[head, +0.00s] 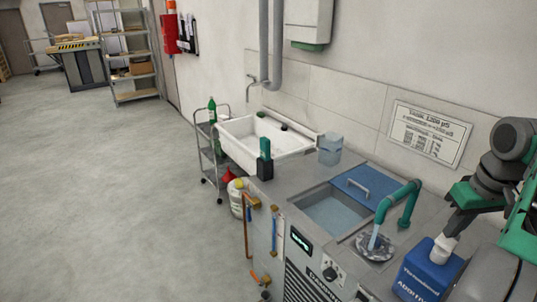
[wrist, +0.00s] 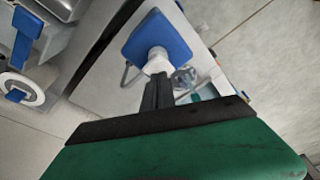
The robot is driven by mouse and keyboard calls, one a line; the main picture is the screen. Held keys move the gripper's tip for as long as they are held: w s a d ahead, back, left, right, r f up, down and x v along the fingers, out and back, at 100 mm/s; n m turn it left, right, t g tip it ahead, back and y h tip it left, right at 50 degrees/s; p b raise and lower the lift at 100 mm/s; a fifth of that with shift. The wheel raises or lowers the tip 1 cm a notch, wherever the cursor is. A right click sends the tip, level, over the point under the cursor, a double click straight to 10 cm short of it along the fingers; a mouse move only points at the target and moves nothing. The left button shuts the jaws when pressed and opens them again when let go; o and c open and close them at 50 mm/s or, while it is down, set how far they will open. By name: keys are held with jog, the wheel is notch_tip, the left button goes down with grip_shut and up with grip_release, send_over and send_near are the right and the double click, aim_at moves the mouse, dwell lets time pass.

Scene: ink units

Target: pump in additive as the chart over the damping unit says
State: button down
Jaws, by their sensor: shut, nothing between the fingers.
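The blue additive container (head: 425,272) with a white pump head (head: 443,248) stands on the right end of the damping unit (head: 300,195). My gripper (wrist: 158,80) is shut and empty, its fingertips right over the pump head. In the wrist view the fingers overlap the white pump (wrist: 157,60) on the blue container (wrist: 157,37); I cannot tell whether they touch it. The chart (head: 428,133) is on the wall over the unit; its text is too small to read. A small green display (head: 300,241) is lit on the unit's front, its reading unclear.
A green spout (head: 402,198) runs liquid into a round drain (head: 375,246) left of the container. An open water tank (head: 335,215) with a blue lid (head: 366,186) lies behind. A white sink (head: 262,140) and cart (head: 209,150) stand farther left. The floor at left is clear.

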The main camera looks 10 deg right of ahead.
dwell(0.3)
jog(key=shift+f+b, duration=1.4)
jog(key=shift+f, duration=0.05)
jog(key=shift+r+p, duration=1.5)
jog(key=shift+p, duration=0.05)
notch_tip(320, 180, up, 6)
jog(key=p, duration=0.6)
